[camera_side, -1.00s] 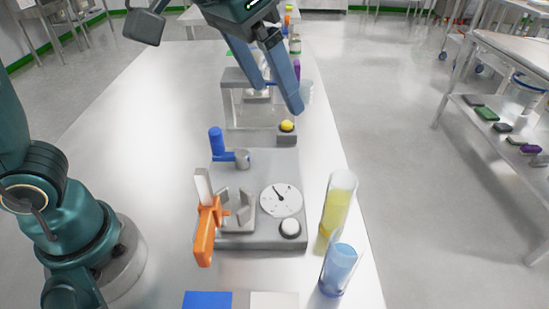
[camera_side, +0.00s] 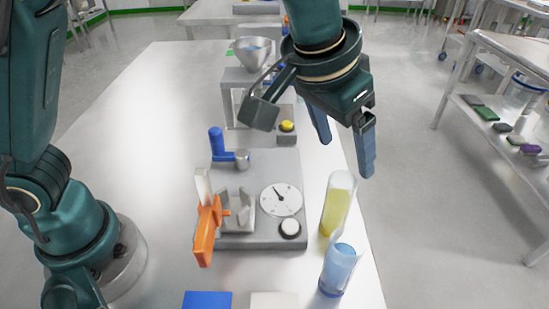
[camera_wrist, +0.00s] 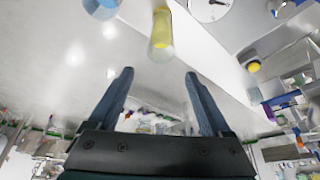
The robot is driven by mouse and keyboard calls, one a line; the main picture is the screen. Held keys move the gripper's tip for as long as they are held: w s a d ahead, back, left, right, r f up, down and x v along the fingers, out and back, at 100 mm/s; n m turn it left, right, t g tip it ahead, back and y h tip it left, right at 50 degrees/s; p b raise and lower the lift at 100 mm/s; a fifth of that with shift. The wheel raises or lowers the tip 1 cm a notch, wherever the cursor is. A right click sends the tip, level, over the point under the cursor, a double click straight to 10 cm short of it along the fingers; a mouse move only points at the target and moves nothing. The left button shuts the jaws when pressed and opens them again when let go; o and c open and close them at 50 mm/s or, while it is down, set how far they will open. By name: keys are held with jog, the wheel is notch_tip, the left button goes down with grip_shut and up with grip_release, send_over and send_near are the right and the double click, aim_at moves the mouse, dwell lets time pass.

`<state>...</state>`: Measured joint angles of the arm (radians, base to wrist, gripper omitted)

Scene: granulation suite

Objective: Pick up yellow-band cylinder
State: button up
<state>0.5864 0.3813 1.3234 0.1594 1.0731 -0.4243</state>
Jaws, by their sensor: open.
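The yellow-band cylinder (camera_side: 336,205) is a clear tube with yellow contents, standing upright near the table's right edge. It also shows in the wrist view (camera_wrist: 161,32), ahead of the fingertips and roughly between their lines. My gripper (camera_side: 343,152) is above and behind the cylinder in the side view, with its two blue fingers apart and nothing between them. In the wrist view my gripper (camera_wrist: 159,73) is open and empty. The fingers are apart from the cylinder.
A blue cylinder (camera_side: 338,270) stands just in front of the yellow one. A grey device with a dial (camera_side: 281,200) and an orange handle (camera_side: 206,232) lies to its left. A yellow button box (camera_side: 287,133) and a stand with a metal bowl (camera_side: 252,52) are farther back.

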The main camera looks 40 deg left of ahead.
aim_at(342, 185)
jog(key=shift+s+a+f+x, duration=0.1)
jog(key=shift+s+x, duration=0.2)
jog(key=shift+x, duration=1.3)
jog(key=shift+s+a+f+x, duration=0.15)
jog(key=shift+s+x, duration=0.1)
jog(key=shift+x, duration=1.3)
jog(key=shift+s+f+x, duration=0.1)
jog(key=shift+s+x, duration=0.2)
jog(key=shift+x, duration=1.3)
grip_shut()
